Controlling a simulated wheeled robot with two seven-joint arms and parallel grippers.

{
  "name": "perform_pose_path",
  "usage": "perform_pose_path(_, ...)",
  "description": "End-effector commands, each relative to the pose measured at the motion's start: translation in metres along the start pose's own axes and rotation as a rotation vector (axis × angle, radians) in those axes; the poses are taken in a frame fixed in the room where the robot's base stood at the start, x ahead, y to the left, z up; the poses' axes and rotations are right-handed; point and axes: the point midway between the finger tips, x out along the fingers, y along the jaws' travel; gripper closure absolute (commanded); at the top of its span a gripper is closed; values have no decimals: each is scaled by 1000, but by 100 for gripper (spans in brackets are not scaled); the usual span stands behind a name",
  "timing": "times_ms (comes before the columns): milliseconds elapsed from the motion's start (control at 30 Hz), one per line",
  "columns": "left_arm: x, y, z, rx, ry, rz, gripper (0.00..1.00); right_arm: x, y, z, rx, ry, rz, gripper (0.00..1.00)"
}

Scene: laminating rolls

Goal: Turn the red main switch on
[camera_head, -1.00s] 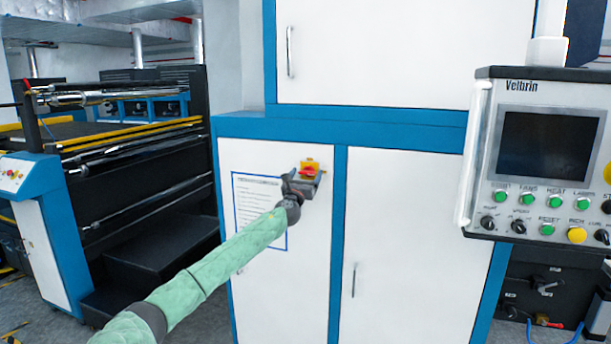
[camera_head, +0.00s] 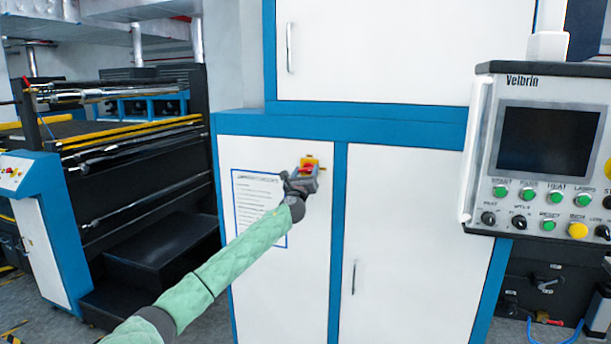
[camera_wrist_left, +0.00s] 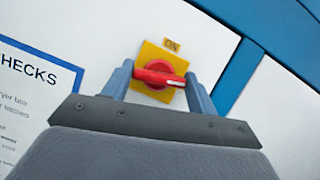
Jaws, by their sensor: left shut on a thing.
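The red main switch (camera_head: 308,168) is a red rotary knob on a yellow plate, mounted on a white cabinet door (camera_head: 290,290). In the left wrist view the red knob (camera_wrist_left: 160,74) shows close up, its handle lying nearly crosswise between the fingers and tilted slightly down to the right. A yellow label reading "ON" (camera_wrist_left: 172,45) sits just above the plate. My left gripper (camera_head: 302,176) is at the switch; in the left wrist view its two grey-blue fingers (camera_wrist_left: 160,82) stand on either side of the knob, shut on it. My right gripper is not in view.
A printed check sheet (camera_head: 258,200) is on the door left of the switch. A control panel (camera_head: 545,150) with a dark screen and buttons hangs at the right. A roller machine (camera_head: 130,150) stands at the left.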

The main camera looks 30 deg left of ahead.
Motion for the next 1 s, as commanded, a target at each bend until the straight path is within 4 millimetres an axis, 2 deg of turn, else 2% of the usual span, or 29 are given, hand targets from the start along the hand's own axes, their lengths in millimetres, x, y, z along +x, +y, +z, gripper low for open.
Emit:
perform_pose_path(100, -1, -1, -2, -104, 0, 42, 65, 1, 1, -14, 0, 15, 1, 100)
perform_pose_path(400, 0, -2, -1, -368, 0, 151, 65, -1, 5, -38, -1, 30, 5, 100)
perform_pose_path(1000, 0, -3, 0, -890, 0, 369, 65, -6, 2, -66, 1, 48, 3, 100)
